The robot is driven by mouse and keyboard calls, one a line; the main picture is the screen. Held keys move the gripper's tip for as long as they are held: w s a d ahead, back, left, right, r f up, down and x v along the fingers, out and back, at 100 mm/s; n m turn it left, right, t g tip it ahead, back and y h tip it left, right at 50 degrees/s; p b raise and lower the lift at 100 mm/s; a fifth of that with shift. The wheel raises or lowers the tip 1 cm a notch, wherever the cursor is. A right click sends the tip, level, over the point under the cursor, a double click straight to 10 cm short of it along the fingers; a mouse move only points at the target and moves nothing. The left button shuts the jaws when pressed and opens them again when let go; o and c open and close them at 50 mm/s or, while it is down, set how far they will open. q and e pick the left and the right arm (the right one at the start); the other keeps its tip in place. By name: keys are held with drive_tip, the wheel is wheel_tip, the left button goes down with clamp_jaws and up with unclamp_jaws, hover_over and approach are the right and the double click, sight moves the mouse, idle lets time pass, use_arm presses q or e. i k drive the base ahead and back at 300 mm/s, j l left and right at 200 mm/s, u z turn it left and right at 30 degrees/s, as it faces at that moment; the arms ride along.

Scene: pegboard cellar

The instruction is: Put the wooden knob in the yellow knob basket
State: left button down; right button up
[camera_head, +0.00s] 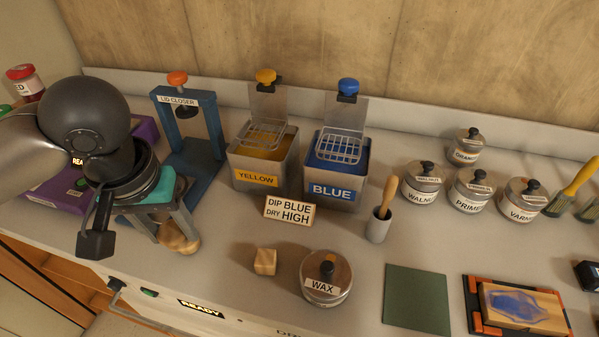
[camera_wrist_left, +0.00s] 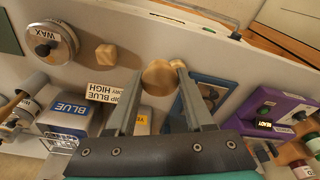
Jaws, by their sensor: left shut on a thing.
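My left gripper (camera_head: 180,236) is shut on the round pale wooden knob (camera_head: 174,238). It holds it at the left of the counter, in front of the blue lid closer. In the left wrist view the knob (camera_wrist_left: 159,78) shows between the fingertips (camera_wrist_left: 160,76). Whether it touches the counter is unclear. The yellow knob basket (camera_head: 262,133) is a wire basket on a holder with a yellow knob, raised at the top of the YELLOW tank (camera_head: 262,178). It looks empty and lies up and right of my gripper. My right gripper is not in view.
The blue lid closer (camera_head: 201,130) stands behind my gripper. The BLUE tank (camera_head: 335,190) with its basket (camera_head: 340,147) stands right of the yellow one. A DIP BLUE DRY HIGH sign (camera_head: 290,210), wooden cube (camera_head: 265,261) and WAX tin (camera_head: 326,278) are in front.

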sight(263, 136)
drive_tip(key=i+j, duration=0.15)
drive_tip(key=j, duration=0.2)
drive_tip(key=i+j, duration=0.15)
drive_tip(key=j, duration=0.2)
drive_tip(key=i+j, duration=0.15)
drive_tip(key=j, duration=0.25)
drive_tip(key=z, duration=2.65)
